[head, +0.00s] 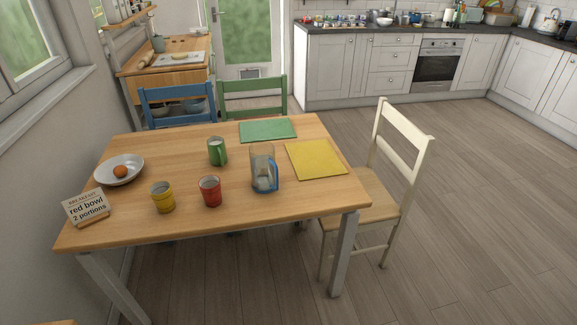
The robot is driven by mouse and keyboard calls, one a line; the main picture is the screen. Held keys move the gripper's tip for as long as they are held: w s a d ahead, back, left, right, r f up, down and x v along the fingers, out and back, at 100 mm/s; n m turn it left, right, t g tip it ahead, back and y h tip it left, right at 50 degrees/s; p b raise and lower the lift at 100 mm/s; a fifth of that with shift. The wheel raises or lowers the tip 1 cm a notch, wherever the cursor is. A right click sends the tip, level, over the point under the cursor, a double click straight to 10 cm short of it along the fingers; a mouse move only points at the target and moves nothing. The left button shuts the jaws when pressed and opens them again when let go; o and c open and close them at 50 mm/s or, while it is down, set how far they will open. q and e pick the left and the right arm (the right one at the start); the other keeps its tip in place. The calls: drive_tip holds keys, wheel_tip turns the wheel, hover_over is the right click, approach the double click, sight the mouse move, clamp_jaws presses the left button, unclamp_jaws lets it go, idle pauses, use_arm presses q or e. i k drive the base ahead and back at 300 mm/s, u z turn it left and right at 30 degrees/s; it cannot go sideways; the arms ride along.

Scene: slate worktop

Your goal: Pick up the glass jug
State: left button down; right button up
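The glass jug (262,170) stands upright on the wooden table (180,225), right of the table's middle. It is clear, with a blue handle on its right side and a bluish base. Nothing touches it. Neither of my grippers shows in the head view, so how far they are from the jug cannot be seen.
A bowl (106,173) and a sign (86,207) are left. A cream chair (402,137) stands at the right edge.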

sight(264, 168)
drive_tip(key=z, duration=1.6)
drive_tip(key=i, duration=1.15)
drive_tip(key=u, duration=1.75)
